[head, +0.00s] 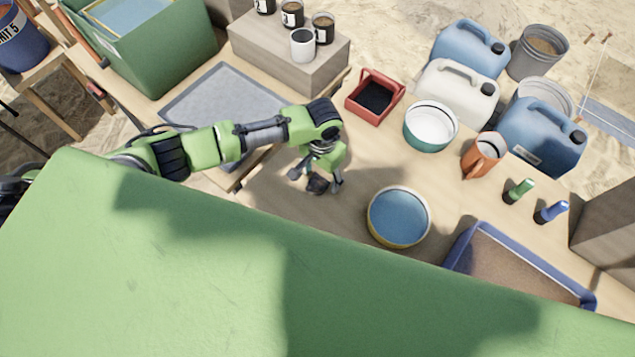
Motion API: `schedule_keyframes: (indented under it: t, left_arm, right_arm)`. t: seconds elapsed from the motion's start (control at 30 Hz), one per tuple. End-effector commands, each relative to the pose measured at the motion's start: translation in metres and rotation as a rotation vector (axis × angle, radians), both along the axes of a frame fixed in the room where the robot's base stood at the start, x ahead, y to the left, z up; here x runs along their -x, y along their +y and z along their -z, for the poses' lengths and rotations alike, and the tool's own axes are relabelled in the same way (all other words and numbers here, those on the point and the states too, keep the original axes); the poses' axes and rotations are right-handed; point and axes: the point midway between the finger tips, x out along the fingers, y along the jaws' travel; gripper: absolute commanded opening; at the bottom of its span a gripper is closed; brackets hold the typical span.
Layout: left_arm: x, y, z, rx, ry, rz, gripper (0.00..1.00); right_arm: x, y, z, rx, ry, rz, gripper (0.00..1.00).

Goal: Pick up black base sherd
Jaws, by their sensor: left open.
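My left gripper (317,182) points down over the table, left of the blue-filled bowl. Its fingers are open. A small dark brown-black piece (316,185), which looks like the black base sherd, lies between or just below the fingertips. The fingers partly hide it, and I cannot tell whether they touch it. My right gripper is not in view.
A yellow-rimmed bowl of blue liquid (398,217) stands close to the right of the gripper. A grey tray (222,98) lies behind my arm. A red box (375,97), a green-white bowl (430,126), an orange jug (481,157) and a blue-rimmed tray (468,238) stand around.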

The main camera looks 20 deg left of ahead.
Motion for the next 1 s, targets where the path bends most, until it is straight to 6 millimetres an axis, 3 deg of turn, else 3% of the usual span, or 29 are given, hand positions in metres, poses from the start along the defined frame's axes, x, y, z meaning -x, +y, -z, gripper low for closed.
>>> schedule_keyframes:
  t: [0.07,0.2,0.23,0.67,0.87,1.0]
  left_arm:
    - [0.000,0.000,0.000,0.000,0.000,0.000,0.59]
    - [0.000,0.000,0.000,0.000,0.000,0.000,0.22]
    - [0.000,0.000,0.000,0.000,0.001,0.000,0.19]
    - [0.000,0.000,-0.006,0.001,0.000,0.000,0.19]
    - [-0.001,-0.001,-0.032,0.003,-0.002,0.000,0.19]
    - [0.018,-0.017,-0.060,0.007,-0.002,0.006,0.19]
  right_arm:
    - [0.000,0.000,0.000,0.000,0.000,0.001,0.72]
    - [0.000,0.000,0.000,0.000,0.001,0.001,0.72]
    - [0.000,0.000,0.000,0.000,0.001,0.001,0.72]
    - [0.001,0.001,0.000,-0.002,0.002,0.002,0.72]
    - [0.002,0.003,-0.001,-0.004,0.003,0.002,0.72]
    - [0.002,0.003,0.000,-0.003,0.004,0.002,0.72]
